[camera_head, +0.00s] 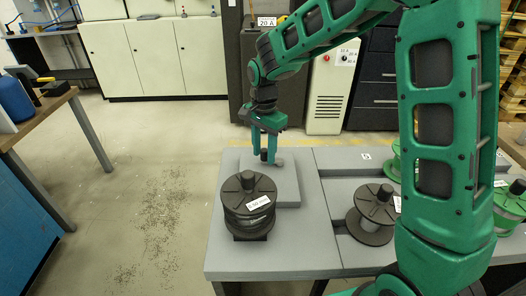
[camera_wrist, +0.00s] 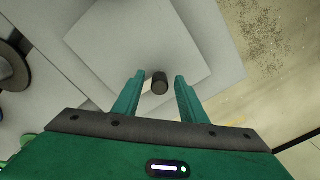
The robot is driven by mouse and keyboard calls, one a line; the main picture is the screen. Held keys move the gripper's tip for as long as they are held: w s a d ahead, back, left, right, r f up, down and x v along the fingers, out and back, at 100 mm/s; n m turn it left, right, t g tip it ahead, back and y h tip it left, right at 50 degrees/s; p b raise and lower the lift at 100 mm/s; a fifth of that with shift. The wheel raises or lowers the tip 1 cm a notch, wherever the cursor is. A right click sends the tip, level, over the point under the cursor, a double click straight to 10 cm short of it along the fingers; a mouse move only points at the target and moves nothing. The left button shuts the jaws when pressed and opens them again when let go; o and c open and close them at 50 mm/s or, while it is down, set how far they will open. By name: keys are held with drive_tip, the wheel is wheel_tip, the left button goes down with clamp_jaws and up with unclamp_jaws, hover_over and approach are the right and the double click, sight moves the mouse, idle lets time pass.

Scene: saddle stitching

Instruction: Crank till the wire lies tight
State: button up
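A dark upright knob (camera_head: 264,156) stands at the raised grey block (camera_head: 285,183) on the grey table. In the wrist view the knob (camera_wrist: 159,83) is between my two fingertips, with a gap on each side. My gripper (camera_head: 265,151) is open and points down over it; it also shows in the wrist view (camera_wrist: 158,83). A black spool (camera_head: 247,187) with a white label stands upright in front of the block. I cannot make out the wire's run or whether it is slack. I cannot tell how the knob joins a crank.
Another dark spool (camera_head: 371,227) stands further right on the grey table (camera_head: 275,258), with green spools (camera_head: 510,206) beyond it. A wooden bench (camera_head: 35,125) stands at the left. The floor between bench and table is clear except for scattered specks.

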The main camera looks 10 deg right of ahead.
sight(264, 150)
wheel_tip(264, 150, up, 11)
drive_tip(key=shift+f, duration=0.15)
idle(0.4)
drive_tip(key=shift+w, duration=0.1)
idle(0.7)
